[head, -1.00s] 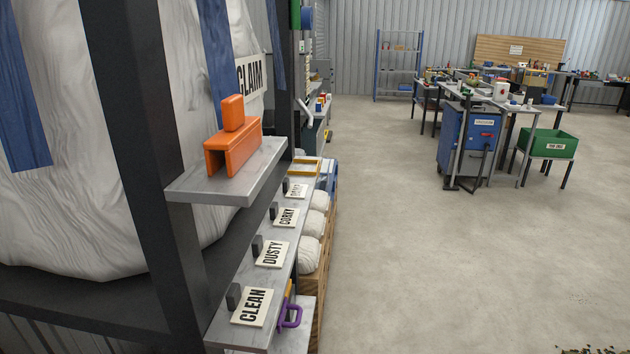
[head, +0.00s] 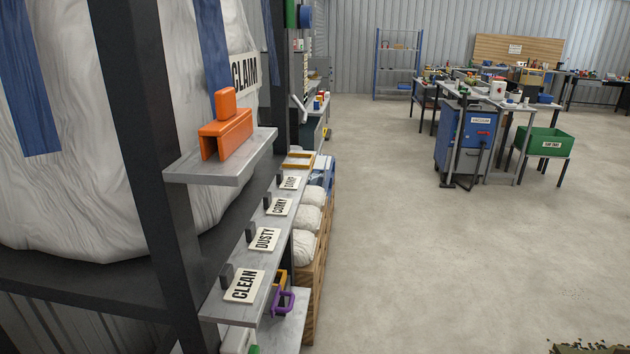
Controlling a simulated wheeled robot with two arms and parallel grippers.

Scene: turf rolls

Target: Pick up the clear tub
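I cannot make out a clear tub for certain in the head view. Cluttered tables (head: 500,98) stand far off at the right, with small items too small to tell apart. Neither of my grippers is in view.
A rack with a grey shelf (head: 215,318) stands close on the left, with signs such as CLEAN (head: 244,286) and DUSTY (head: 265,239). An orange block (head: 226,135) sits on a small ledge. A green crate (head: 545,143) stands far right. The middle floor (head: 420,240) is open.

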